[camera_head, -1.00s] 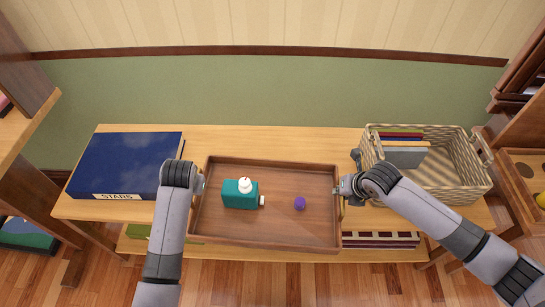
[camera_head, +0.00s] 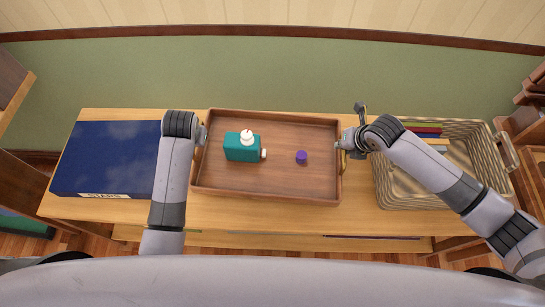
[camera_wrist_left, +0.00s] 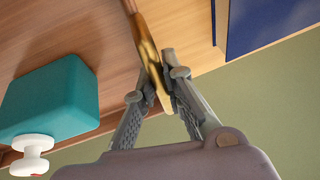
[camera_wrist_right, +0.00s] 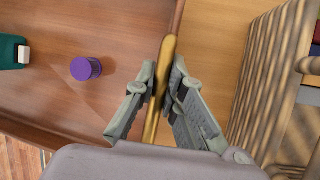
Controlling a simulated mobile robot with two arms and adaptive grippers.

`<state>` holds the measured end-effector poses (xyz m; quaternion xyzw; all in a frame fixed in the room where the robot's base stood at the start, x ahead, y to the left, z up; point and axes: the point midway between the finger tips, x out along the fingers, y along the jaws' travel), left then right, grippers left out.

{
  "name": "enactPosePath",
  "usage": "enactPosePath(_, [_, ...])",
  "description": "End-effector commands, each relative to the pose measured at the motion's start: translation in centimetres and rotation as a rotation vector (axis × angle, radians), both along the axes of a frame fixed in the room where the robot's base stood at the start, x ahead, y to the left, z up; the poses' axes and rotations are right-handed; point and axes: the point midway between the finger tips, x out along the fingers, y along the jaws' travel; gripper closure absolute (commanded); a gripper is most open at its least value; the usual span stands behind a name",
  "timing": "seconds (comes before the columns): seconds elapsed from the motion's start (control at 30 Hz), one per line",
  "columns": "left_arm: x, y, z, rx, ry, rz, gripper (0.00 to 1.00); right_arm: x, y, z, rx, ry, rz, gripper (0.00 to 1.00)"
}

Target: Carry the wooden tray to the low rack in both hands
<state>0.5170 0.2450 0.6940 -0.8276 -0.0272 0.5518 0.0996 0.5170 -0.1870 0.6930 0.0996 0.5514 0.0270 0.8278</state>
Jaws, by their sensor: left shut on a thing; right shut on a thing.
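The wooden tray (camera_head: 290,183) is a shallow brown box with brass handles at its two ends, over the low wooden rack (camera_head: 345,218). A teal bottle (camera_head: 240,147) with a white top and a small purple object (camera_head: 301,157) are in it. My left gripper (camera_wrist_left: 158,85) is shut on the brass handle at the tray's left end. My right gripper (camera_wrist_right: 163,88) is shut on the brass handle (camera_wrist_right: 168,50) at the right end; it also shows in the head view (camera_head: 344,148). The head view hides most of my left fingers. I cannot tell whether the tray touches the rack.
A large blue book (camera_head: 105,160) lies on the rack to the left, close to my left arm. A wicker basket (camera_head: 400,195) holding books stands to the right, partly behind my right arm. A green wall (camera_head: 270,75) rises behind the rack.

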Motion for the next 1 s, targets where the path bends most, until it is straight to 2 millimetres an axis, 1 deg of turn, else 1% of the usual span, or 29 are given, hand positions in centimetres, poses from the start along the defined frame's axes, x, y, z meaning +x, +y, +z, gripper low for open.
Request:
enactPosePath(0.03, [0.1, -0.2, 0.1, -0.003, -0.002, -0.005, 1.0, 0.0, 0.3, 0.2, 0.005, -0.003, 0.005, 1.0])
enactPosePath(0.37, [0.1, -0.2, -0.1, -0.003, -0.002, -0.005, 1.0, 0.0, 0.3, -0.1, 0.006, -0.003, 0.004, 1.0])
enactPosePath(1.0, [0.0, -0.2, -3.3, -0.003, -0.001, -0.005, 1.0, 0.0, 0.3, -3.2, 0.004, -0.002, 0.005, 1.0])
